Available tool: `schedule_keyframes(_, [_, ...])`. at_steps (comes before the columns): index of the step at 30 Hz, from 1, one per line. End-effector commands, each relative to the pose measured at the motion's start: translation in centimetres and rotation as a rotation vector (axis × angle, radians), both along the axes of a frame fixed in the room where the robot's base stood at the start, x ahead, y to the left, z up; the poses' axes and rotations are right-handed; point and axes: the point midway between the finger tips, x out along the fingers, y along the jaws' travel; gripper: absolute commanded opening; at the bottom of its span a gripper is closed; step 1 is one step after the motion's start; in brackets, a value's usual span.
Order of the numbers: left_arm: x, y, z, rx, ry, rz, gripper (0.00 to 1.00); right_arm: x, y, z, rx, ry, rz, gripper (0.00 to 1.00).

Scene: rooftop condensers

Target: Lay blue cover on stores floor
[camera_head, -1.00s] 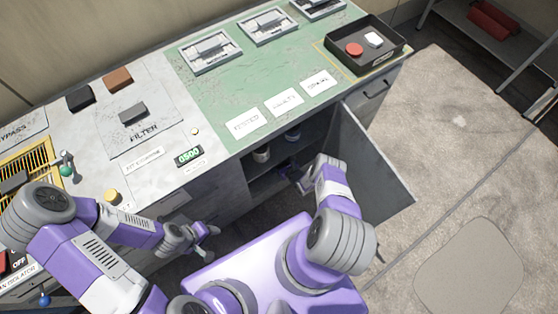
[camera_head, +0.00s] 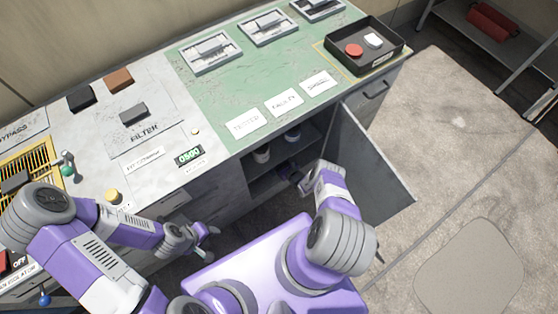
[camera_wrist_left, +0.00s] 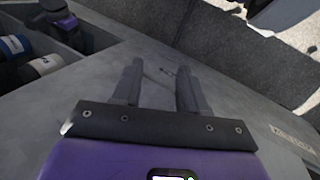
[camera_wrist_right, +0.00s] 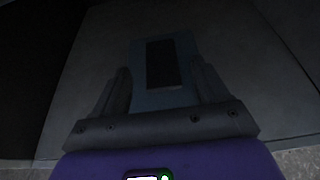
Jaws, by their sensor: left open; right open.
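The blue cover (camera_wrist_right: 163,66), a dark blue plate with a black rectangle on it, lies flat on the grey stores floor (camera_wrist_right: 105,50) in the right wrist view. My right gripper (camera_wrist_right: 162,88) is open, with one finger on each side of the cover's near part. I cannot tell whether the fingers touch it. In the head view my right gripper (camera_head: 303,186) is at the mouth of the open cupboard under the bench. My left gripper (camera_head: 212,240) is open and empty, in front of the bench; its fingers show in the left wrist view (camera_wrist_left: 158,85).
The cupboard door (camera_head: 372,165) stands open to the right of my right arm. Blue-and-white cans (camera_wrist_left: 42,64) stand inside the cupboard. On the bench are a black tray (camera_head: 365,60) with a red piece, and several white labels. Open floor lies to the right.

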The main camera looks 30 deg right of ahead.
Motion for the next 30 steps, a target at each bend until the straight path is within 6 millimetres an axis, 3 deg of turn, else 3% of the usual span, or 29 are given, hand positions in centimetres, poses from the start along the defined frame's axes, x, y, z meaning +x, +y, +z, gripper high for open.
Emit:
schedule_keyframes(1, [0.0, 0.0, -0.1, 0.000, 0.000, 0.000, 0.43, -0.6, 0.4, -0.8, 0.008, 0.029, 0.002, 0.74])
schedule_keyframes(6, [0.0, 0.0, -0.1, 0.000, 0.000, 0.000, 0.43, -0.5, 0.3, 0.5, 0.005, 0.025, 0.004, 0.74])
schedule_keyframes(12, [0.0, 0.0, 3.2, 0.000, 0.000, 0.000, 0.43, -5.2, -0.3, 3.1, 0.006, 0.021, -0.003, 0.74])
schedule_keyframes(18, [0.0, 0.0, 4.9, 0.000, 0.000, 0.000, 0.43, -8.9, -0.6, 4.6, 0.004, 0.018, -0.001, 0.74])
schedule_keyframes(25, [0.0, 0.0, 5.5, 0.000, 0.000, 0.000, 0.43, -11.0, -0.6, 5.3, 0.003, 0.017, 0.007, 0.74])
schedule_keyframes(28, [0.0, 0.0, 5.6, 0.000, 0.000, 0.000, 0.43, -10.8, 1.0, 5.8, 0.015, 0.033, 0.081, 0.74])
schedule_keyframes(30, [0.0, 0.0, 5.6, 0.000, 0.000, 0.000, 0.43, -10.4, 3.6, 6.6, 0.031, 0.064, 0.208, 0.74])
